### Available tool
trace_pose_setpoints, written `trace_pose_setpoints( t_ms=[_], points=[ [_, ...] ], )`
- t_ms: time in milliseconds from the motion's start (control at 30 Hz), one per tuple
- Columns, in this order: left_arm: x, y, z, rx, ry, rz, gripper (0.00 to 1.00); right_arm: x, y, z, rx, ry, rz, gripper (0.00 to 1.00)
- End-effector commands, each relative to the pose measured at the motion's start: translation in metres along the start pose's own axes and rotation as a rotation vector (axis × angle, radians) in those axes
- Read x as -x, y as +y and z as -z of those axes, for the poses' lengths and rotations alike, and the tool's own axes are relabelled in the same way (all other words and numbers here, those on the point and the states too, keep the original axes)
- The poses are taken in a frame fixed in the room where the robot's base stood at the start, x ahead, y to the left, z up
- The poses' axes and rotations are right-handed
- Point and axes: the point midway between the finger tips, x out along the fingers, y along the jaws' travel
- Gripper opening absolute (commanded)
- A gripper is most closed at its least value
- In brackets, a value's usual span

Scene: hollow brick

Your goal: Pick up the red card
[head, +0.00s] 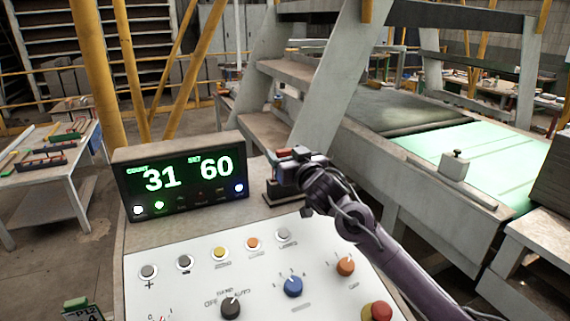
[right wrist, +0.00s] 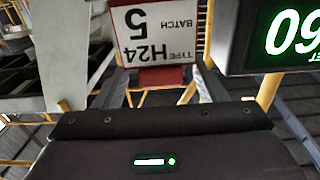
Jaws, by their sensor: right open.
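The red card shows in the right wrist view (right wrist: 161,77) with a white label, upside down, reading "TYPE H24" and "BATCH 5". It is straight ahead of the gripper, at the top middle, and its upper part is cut off. In the head view only a small red part (head: 284,152) shows, mostly hidden by my right gripper (head: 291,166). That gripper is open, close to the card, just right of the counter display. A small dark holder (head: 273,193) stands below the gripper on the console. Whether the fingers touch the card cannot be told. My left gripper is out of view.
The counter display (head: 180,178) reads 31 and 60; its edge also shows close by in the right wrist view (right wrist: 236,38). The console panel (head: 195,275) has buttons and knobs. A green-edged card (head: 80,308) is at the bottom left. A conveyor (head: 400,165) lies to the right.

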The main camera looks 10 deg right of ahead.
Motion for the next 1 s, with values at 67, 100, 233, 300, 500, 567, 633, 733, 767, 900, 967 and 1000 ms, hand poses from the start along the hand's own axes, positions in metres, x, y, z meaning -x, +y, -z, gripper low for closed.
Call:
trace_pose_setpoints(
  t_ms=[67, 100, 233, 300, 500, 567, 633, 733, 767, 900, 967, 1000],
  points=[
    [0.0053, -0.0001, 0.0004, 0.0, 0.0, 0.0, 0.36, -0.0077, -0.0003, 0.0015, 0.001, 0.0, 0.0, 0.65],
    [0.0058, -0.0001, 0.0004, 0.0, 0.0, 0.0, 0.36, -0.0099, -0.0001, 0.0007, 0.001, 0.0, 0.0, 0.65],
    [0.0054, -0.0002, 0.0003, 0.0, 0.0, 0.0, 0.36, -0.0122, -0.0005, -0.0007, 0.002, 0.001, 0.001, 0.65],
    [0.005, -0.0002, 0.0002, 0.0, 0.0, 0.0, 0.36, -0.012, -0.0005, -0.0011, 0.001, 0.001, 0.001, 0.65],
    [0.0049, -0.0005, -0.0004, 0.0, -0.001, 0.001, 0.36, -0.0118, -0.0003, -0.0012, 0.001, 0.0, 0.0, 0.48],
    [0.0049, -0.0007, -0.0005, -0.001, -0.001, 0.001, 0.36, -0.0118, -0.0003, -0.0012, 0.001, 0.0, 0.0, 0.41],
    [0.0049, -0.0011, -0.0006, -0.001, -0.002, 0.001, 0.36, -0.0118, -0.0002, -0.0012, 0.001, 0.0, 0.0, 0.31],
    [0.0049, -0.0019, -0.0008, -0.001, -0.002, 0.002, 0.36, -0.0117, -0.0002, -0.0012, 0.001, 0.0, 0.0, 0.18],
    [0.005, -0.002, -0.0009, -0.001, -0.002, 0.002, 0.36, -0.0117, -0.0002, -0.0012, 0.001, 0.0, 0.0, 0.14],
    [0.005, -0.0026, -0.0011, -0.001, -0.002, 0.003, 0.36, -0.0117, -0.0002, -0.0009, 0.001, 0.001, 0.0, 0.05],
    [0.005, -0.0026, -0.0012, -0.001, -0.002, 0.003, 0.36, -0.0117, -0.0002, -0.0008, 0.001, 0.001, 0.0, 0.05],
    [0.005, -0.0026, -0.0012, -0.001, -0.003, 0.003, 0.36, -0.0117, -0.0002, -0.0008, 0.001, 0.001, 0.0, 0.05]
  ],
)
